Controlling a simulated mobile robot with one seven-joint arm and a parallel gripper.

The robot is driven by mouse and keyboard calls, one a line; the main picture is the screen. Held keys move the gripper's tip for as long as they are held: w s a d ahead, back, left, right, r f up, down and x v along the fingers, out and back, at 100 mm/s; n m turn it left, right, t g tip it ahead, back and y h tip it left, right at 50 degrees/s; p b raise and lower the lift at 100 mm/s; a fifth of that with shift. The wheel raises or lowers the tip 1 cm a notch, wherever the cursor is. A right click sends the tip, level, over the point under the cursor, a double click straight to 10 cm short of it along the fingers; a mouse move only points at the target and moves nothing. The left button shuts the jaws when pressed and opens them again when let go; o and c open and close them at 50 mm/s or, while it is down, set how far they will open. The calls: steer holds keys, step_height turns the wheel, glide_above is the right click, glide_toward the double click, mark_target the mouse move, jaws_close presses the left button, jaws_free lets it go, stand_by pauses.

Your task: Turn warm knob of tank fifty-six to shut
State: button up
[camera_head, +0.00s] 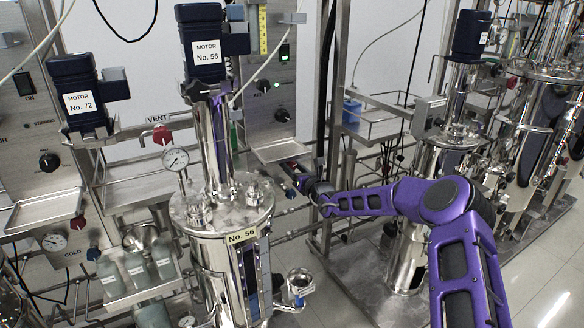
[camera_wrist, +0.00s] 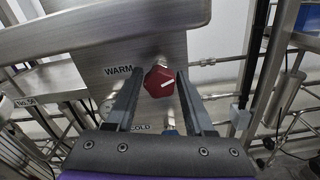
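The red warm knob (camera_wrist: 159,81) sits on a steel panel beside a "WARM" label (camera_wrist: 118,70) in the wrist view. Its white mark lies nearly level, tilted slightly up to the right. My gripper (camera_wrist: 159,74) is open, with one finger on each side of the knob in the picture. Visible gaps separate the fingers from the knob; I cannot tell the depth between them. In the head view my gripper (camera_head: 300,180) is at the panel right of tank fifty-six (camera_head: 205,252), which bears a "No. 56" label. I cannot make out the knob clearly there.
A steel tray (camera_wrist: 105,28) juts out above the warm knob. Frame tubes stand on both sides. Motor No. 56 (camera_head: 207,50) tops the tank.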

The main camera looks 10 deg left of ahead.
jaws_close()
